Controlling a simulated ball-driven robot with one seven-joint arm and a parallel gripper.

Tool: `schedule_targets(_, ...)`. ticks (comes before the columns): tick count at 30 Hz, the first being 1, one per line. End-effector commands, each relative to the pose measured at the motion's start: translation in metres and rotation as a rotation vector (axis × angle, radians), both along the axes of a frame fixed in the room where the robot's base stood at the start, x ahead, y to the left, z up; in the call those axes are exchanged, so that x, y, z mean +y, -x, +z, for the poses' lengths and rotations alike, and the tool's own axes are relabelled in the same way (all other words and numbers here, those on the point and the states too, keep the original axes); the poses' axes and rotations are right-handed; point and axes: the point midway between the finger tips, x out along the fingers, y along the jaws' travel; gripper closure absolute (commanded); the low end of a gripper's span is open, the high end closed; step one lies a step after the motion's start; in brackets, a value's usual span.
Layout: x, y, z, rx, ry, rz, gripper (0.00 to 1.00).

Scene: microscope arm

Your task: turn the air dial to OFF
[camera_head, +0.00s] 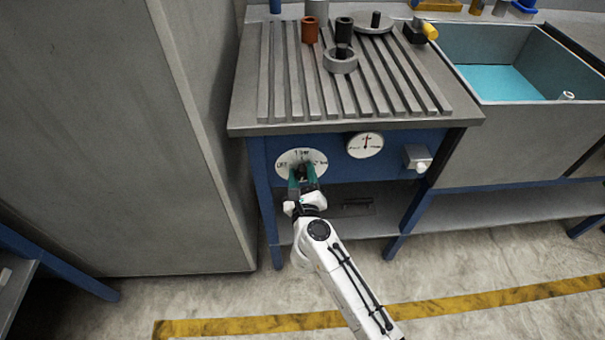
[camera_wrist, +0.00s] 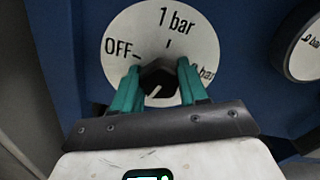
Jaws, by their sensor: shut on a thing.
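The air dial (camera_head: 289,158) is a round white plate on the blue front panel, left of the gauge. In the wrist view the dial plate (camera_wrist: 190,30) reads OFF at left, 1 bar at the top and a partly hidden bar mark at right. A black knob (camera_wrist: 158,82) sits at its middle. My gripper (camera_head: 302,172) is at the dial, its green fingers (camera_wrist: 158,72) shut on the knob from both sides. A small white line shows on the knob, low and slightly left of its middle. The fingers hide the lower plate.
The ribbed worktop (camera_head: 290,100) overhangs above. A grey cabinet wall (camera_head: 120,130) stands close at left. A shelf (camera_head: 370,207) lies below.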

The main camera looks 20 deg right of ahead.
Motion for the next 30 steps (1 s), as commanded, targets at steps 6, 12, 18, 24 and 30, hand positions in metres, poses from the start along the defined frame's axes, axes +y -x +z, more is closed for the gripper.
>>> schedule_targets(6, 0.0009, -0.0002, 0.0036, 0.044, 0.131, 0.002, 0.87)
schedule_targets(12, 0.0015, -0.0005, 0.0042, 0.100, 0.305, 0.002, 0.87)
schedule_targets(18, 0.0017, -0.0004, 0.0031, 0.158, 0.486, 0.003, 0.87)
schedule_targets(24, 0.0020, -0.0006, 0.0027, 0.217, 0.667, 0.002, 0.87)
schedule_targets(30, 0.0026, -0.0005, 0.0018, 0.276, 0.847, 0.004, 0.87)
